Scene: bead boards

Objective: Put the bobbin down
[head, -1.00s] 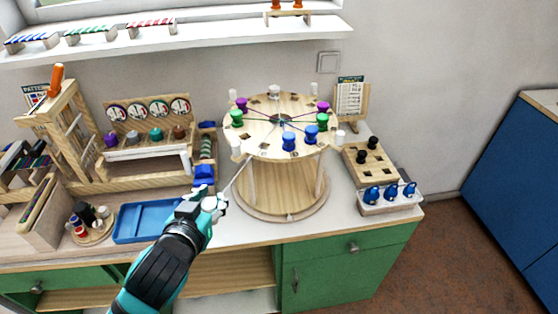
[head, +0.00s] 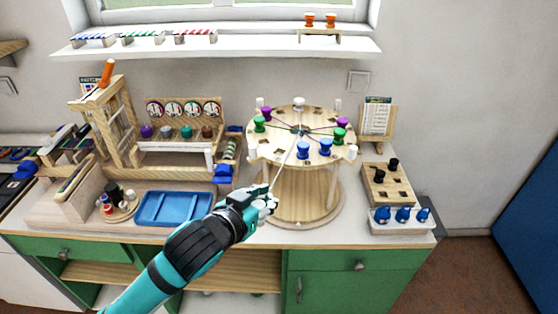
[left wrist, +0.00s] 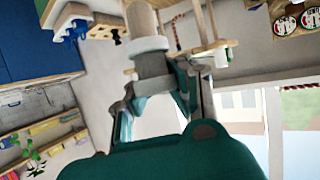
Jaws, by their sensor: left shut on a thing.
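My left gripper (head: 262,202) is shut on a white bobbin (head: 269,205), held just in front of and left of the round wooden braiding stand's base. Dark slots show in the top. My right gripper is out of view.
A blue tray (head: 150,222) lies left of my gripper. A wooden rack with dials (head: 184,109) stands behind it. Little bare counter shows between tray and stand.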

